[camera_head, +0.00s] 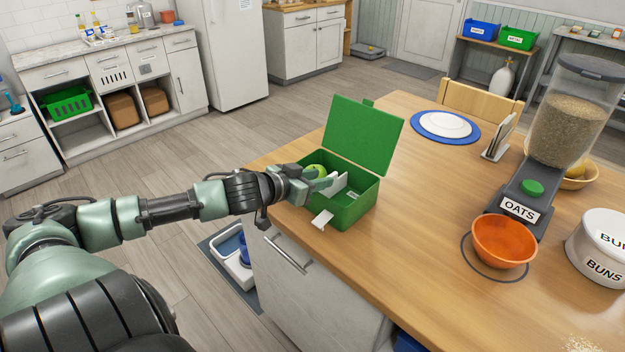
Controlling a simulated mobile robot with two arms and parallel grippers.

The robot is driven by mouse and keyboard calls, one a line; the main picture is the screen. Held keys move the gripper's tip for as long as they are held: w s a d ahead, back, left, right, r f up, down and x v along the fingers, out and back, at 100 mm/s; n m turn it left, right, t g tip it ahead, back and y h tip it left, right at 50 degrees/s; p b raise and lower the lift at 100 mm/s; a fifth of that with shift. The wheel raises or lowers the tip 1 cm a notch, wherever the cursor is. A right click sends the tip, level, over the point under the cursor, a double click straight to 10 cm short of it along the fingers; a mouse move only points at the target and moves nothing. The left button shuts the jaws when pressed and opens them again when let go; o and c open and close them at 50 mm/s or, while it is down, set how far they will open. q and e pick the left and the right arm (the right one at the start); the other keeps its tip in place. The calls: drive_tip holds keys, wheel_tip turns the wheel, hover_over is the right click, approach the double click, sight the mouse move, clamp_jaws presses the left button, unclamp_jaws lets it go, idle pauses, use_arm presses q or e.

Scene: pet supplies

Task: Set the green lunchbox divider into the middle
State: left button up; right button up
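The green lunchbox (352,211) stands on the wooden table near its left edge, with its lid (362,135) raised. A yellow-green round fruit (316,170) shows at its left end. My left gripper (324,183) reaches over the box's left part and appears shut on a thin white divider (337,185). The divider stands roughly upright over the box opening; I cannot tell if it touches the floor of the box. A small white flap (322,220) sticks out at the box's front. The inside is partly hidden by my gripper. My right gripper is not in view.
A blue-rimmed plate (445,124) and a small stand (499,138) are behind the box. The oats dispenser (519,208), an orange bowl (503,242) and the buns canister (603,247) are to the right. The table between box and bowl is clear.

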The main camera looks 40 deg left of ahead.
use_arm(q)
drive_tip(key=shift+v, duration=1)
